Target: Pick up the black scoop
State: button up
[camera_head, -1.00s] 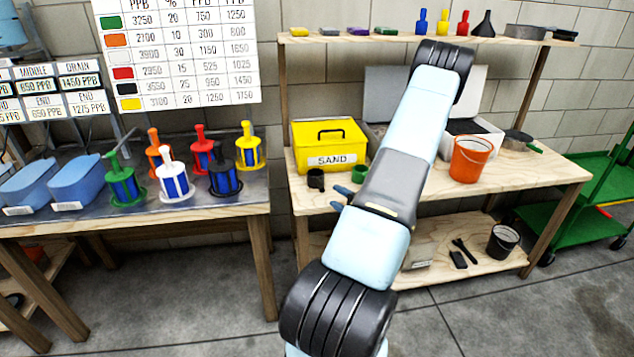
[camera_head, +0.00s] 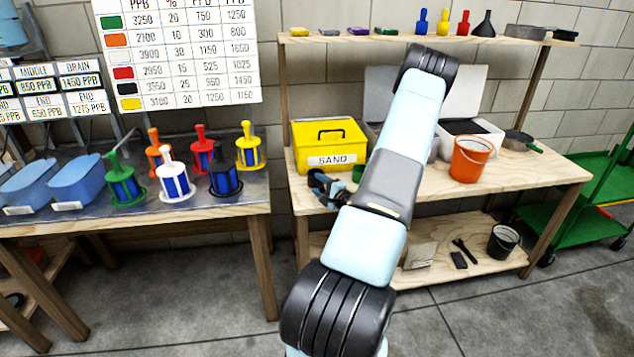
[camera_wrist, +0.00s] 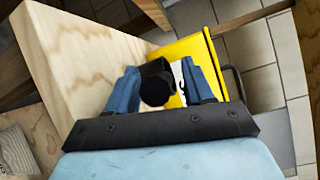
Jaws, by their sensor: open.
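The black scoop (camera_head: 315,181) stands on the wooden bench top in front of the yellow SAND box (camera_head: 331,143). My gripper (camera_head: 327,187) reaches it from the right and partly hides it. In the wrist view the scoop (camera_wrist: 156,84) sits between the two blue fingers of my gripper (camera_wrist: 160,84). The left finger is close beside it and a gap shows toward the right finger. The jaws are open. I cannot tell whether either finger touches the scoop.
A green cup (camera_head: 358,172) stands just behind my gripper, partly hidden by my arm. An orange bucket (camera_head: 470,159) and a dark pan (camera_head: 517,140) stand on the right of the bench. The front left bench edge is close to the scoop.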

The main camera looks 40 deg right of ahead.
grip_shut()
dwell(0.4)
